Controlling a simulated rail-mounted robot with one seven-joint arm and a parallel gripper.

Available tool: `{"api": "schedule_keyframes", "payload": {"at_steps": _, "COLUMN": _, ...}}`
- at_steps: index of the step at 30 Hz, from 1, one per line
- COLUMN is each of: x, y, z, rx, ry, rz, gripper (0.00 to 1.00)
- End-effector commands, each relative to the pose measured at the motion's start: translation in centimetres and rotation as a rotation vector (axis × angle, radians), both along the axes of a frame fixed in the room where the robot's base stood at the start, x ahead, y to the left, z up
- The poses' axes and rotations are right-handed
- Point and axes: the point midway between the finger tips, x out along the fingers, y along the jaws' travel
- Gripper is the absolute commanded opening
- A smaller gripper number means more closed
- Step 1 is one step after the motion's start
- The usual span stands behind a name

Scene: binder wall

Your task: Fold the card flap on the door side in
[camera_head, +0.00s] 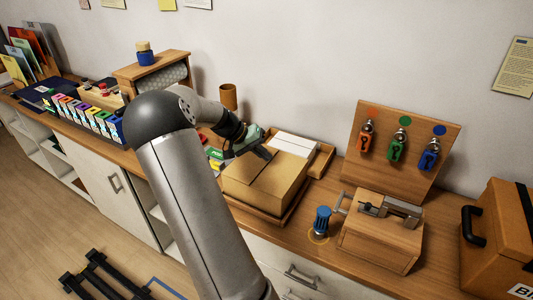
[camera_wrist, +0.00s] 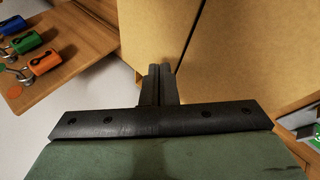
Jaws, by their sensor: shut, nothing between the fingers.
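A brown cardboard box (camera_head: 262,190) sits in a shallow wooden tray (camera_head: 283,222) on the counter. Its top panels lie roughly flat, with a dark seam between them. In the wrist view, two card panels show on either side of a narrow dark gap, the left one (camera_wrist: 145,30) and the right one (camera_wrist: 240,65). I cannot tell which is the door-side flap. My gripper (camera_head: 266,153) is at the box's far edge, its fingers together and empty. In the wrist view the fingertips (camera_wrist: 160,71) overlap the card near the gap; whether they touch it is unclear.
White cards (camera_head: 296,144) lie in a tray behind the box. A board of padlocks (camera_head: 403,145), a wooden block with a metal clamp (camera_head: 380,230) and a blue-topped stamp (camera_head: 321,220) stand to the right. A brown cup (camera_head: 228,96) stands behind my arm.

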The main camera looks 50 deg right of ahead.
Motion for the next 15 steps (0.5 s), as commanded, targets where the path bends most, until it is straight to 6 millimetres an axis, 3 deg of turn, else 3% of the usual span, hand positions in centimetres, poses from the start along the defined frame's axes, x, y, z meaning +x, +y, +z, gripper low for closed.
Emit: {"api": "schedule_keyframes", "payload": {"at_steps": 15, "x": 0.37, "y": 0.08, "z": -0.88, "rx": 0.002, "ry": -0.003, "rz": 0.001, "gripper": 0.0}}
